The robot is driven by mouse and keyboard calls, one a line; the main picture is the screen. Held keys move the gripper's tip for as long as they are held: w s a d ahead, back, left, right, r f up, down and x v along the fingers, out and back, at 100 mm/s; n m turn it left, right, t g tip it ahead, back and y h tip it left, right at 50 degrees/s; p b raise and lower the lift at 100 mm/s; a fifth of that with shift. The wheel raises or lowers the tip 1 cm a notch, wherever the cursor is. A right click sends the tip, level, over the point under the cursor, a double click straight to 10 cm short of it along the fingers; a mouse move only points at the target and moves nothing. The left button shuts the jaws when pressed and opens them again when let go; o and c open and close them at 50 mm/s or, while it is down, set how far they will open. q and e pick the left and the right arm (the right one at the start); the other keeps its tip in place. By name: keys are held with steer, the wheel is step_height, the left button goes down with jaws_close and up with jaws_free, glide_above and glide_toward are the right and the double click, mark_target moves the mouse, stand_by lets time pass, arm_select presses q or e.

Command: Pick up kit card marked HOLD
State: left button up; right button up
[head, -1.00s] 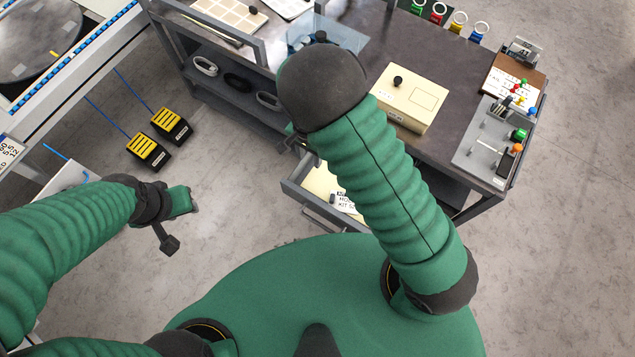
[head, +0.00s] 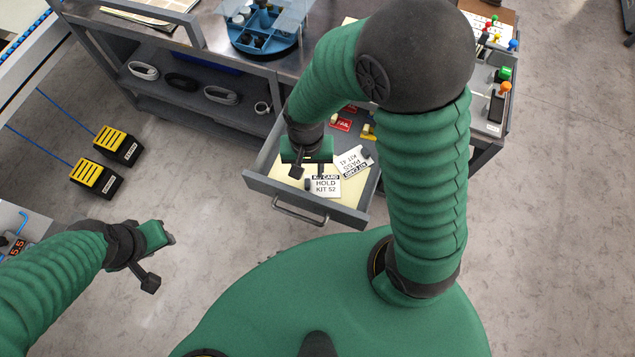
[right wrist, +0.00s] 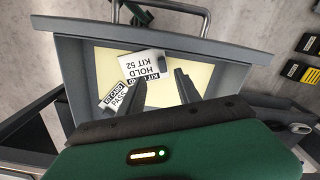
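The white kit card marked HOLD, KIT 52 (head: 327,187) lies in the open drawer (head: 342,215), close to its front. It also shows in the right wrist view (right wrist: 147,66), upside down. A second white card marked PASS, KIT 41 (head: 353,162) lies beside it, towards the back right. My right gripper (head: 308,172) is over the drawer, just left of and behind the HOLD card. In the right wrist view its two dark fingers are apart, with nothing seen held between them. My left gripper (head: 165,236) hangs over the floor at the left; its finger opening is unclear.
A red FAIL tag (head: 342,124) and yellow pieces lie deeper in the drawer. The drawer walls rise around the cards. The workbench holds a blue round tray (head: 262,28) above. Two yellow-black pedals (head: 95,178) stand on the floor at left.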

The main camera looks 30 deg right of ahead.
mark_target(307, 183)
step_height(307, 183, down, 2)
steer(key=shift+f, duration=0.25)
steer(key=f+b, duration=0.2)
steer(key=f, duration=0.1)
steer(key=f+b, duration=0.1)
steer(key=f, duration=0.1)
steer(key=shift+w+a+f, duration=0.1)
steer(key=shift+w+a, duration=0.05)
steer(key=shift+a, duration=0.1)
steer(key=shift+c, duration=0.4)
jaws_close()
